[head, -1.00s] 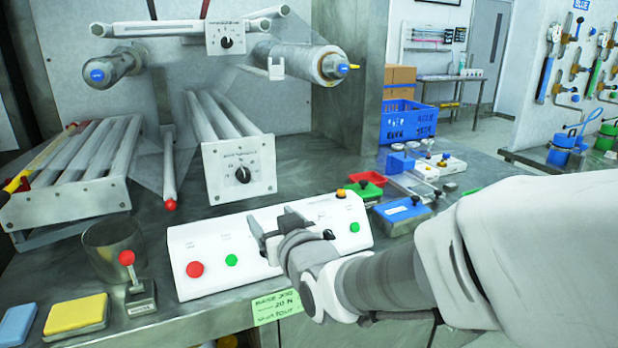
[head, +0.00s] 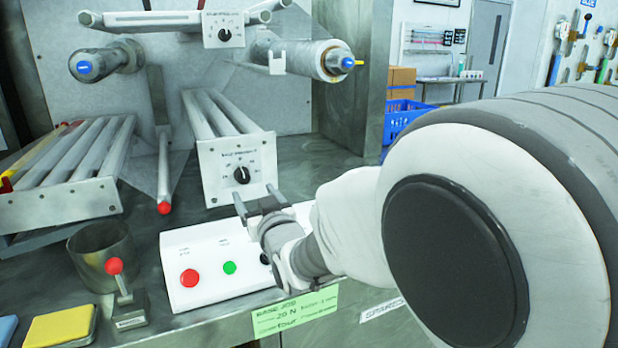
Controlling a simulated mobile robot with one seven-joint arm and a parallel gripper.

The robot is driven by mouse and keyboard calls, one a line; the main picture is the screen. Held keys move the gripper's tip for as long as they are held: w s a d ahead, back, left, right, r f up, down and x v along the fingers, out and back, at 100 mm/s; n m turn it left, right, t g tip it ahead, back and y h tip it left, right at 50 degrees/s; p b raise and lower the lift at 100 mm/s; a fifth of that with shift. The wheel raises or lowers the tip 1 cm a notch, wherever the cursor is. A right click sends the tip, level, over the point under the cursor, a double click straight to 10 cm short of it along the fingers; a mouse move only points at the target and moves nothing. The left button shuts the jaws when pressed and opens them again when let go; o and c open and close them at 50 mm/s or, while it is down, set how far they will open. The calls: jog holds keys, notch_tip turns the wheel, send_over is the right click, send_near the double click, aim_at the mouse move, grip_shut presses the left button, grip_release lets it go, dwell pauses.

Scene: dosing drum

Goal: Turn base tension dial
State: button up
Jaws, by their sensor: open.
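A black dial (head: 242,175) sits on a white plate (head: 215,190) at the front of the lower rollers, its label too blurred to read surely. A second black dial (head: 224,35) is on the upper white plate (head: 210,43). My gripper (head: 257,203) is open and empty. Its two fingers point up toward the lower plate, just below the lower dial in the picture. One fingertip overlaps the plate's bottom edge; I cannot tell whether it touches. No finger is around either dial.
A white control box (head: 210,262) with red and green buttons lies beneath my gripper; my arm hides its right part. A red-knobbed lever (head: 122,290), a metal cup (head: 100,250) and a yellow block (head: 60,325) stand left. A green handwritten note (head: 295,312) hangs at the bench edge.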

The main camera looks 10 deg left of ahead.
aim_at(244, 177)
jog(key=x, duration=0.9)
jog(key=shift+w, duration=0.2)
grip_shut()
